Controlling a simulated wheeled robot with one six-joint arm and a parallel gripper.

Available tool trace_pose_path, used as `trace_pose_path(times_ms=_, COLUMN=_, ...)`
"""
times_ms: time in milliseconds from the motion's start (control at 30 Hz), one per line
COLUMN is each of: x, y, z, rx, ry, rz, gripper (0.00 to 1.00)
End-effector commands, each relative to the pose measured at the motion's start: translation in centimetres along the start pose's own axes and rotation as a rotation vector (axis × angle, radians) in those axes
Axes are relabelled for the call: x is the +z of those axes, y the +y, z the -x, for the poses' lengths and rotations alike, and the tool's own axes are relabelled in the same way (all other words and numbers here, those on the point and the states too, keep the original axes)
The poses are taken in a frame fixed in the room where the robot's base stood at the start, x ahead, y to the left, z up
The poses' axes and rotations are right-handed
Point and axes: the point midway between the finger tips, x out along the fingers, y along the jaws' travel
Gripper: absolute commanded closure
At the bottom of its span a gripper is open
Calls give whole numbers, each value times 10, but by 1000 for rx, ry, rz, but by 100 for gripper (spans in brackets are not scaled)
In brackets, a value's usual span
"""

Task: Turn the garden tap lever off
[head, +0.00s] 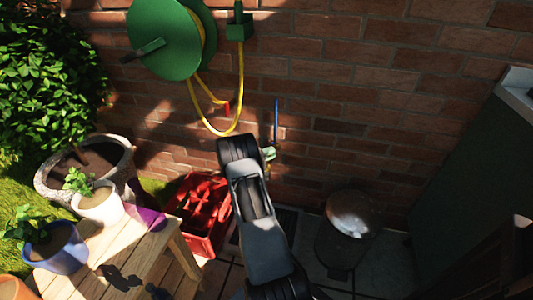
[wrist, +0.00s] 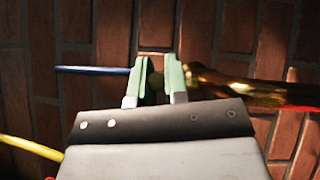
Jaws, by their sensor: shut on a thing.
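The brass tap (wrist: 240,90) shows at the right in the wrist view, shiny and partly behind my right finger. My gripper (wrist: 157,78) has its two pale green fingers a small gap apart, closed on a narrow brass-coloured part at the tap, which I take for its lever. The fingers hide most of that part, so its angle is hard to read. In the head view my gripper (head: 269,153) is by the brick wall, and my arm hides the tap. A thin blue rod (wrist: 90,70) runs up to the left finger; it stands upright in the head view (head: 277,120).
A green hose reel (head: 165,40) with a yellow hose (head: 240,95) hangs on the wall at upper left. A red crate (head: 190,225) stands below. A wooden table (head: 125,240) with pots is at left, a dark lidded bin (head: 345,245) at right.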

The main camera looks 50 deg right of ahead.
Motion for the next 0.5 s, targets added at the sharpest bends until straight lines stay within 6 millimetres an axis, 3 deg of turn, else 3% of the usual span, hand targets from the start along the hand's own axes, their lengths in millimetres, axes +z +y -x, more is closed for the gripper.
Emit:
trace_pose_path(times_ms=367, x=-1, y=1, z=1, rx=-6, ry=-25, rz=0, gripper=100)
trace_pose_path(times_ms=400, x=-1, y=1, z=1, rx=-6, ry=-25, rz=0, gripper=84)
trace_pose_path(times_ms=500, x=-1, y=1, z=2, rx=-6, ry=-23, rz=0, gripper=75)
